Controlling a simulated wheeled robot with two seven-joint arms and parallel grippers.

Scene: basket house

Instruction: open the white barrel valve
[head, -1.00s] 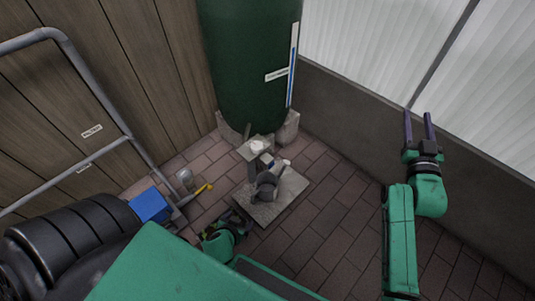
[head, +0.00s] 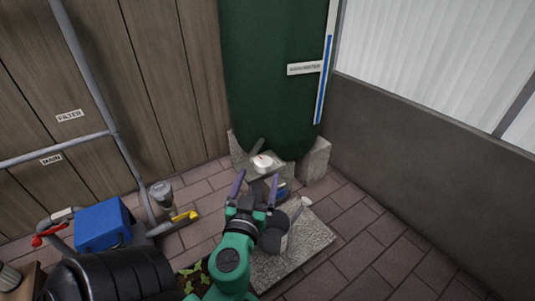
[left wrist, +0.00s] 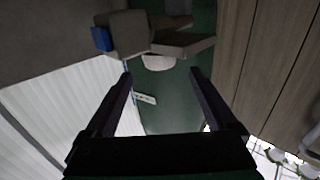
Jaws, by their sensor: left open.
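The white valve (head: 262,163) sits low on the front of the dark green barrel (head: 275,75), just beyond my left gripper. My left gripper (head: 257,177) is open, its two dark fingers pointing at the valve with nothing seen between them. In the left wrist view, the white valve (left wrist: 158,62) shows past the open fingers, against the green barrel (left wrist: 165,100). I cannot tell whether a finger touches it. My right gripper is not in view.
Concrete blocks (head: 313,160) stand under the barrel. A grey pump-like device (head: 276,236) on a pale slab (head: 315,240) is close to my left arm. A yellow-handled valve (head: 184,217), blue box (head: 103,224) and grey pipes lie left. Brick floor is open at right.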

